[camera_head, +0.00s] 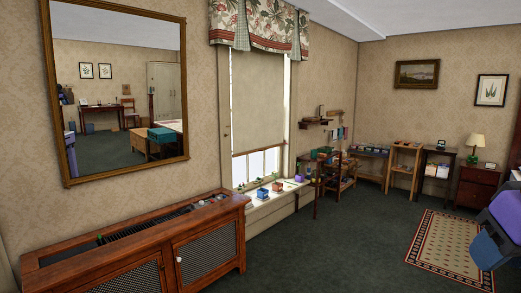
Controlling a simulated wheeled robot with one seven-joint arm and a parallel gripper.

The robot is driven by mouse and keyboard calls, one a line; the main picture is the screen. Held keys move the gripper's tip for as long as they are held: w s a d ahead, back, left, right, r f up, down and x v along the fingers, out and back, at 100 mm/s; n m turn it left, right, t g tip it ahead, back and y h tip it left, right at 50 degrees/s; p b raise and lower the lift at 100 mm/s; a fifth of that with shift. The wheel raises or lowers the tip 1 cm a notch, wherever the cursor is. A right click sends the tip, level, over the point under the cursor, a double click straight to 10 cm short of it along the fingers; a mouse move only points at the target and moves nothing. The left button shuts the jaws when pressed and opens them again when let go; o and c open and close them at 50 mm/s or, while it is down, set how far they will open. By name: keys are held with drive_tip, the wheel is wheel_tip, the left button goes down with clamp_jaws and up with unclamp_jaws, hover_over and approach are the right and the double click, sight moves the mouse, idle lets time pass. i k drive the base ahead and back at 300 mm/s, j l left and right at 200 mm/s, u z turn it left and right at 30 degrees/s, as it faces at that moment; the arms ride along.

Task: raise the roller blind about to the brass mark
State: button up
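The roller blind (257,103) is a plain beige sheet in the window at the middle of the camera_head view. It hangs from under a floral valance (262,22) and covers most of the window. Its dark bottom bar (256,152) is level, with a strip of bright glass (257,166) showing below it. The top of the blind is hidden by the valance. I cannot make out the brass mark clearly at this size. My gripper is not in view.
A wooden cabinet (208,248) with mesh doors stands left of the window under a large mirror (185,90). The windowsill (270,198) holds several small pots and blocks. Green carpet (345,240) is open before the window. A purple and blue shape (492,245) fills the right edge.

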sight(258, 84)
drive_tip(key=i, duration=4.05)
drive_tip(key=i+u, duration=0.2)
drive_tip(key=i, duration=0.35)
drive_tip(key=i+l+u, duration=0.2)
drive_tip(key=i, duration=0.35)
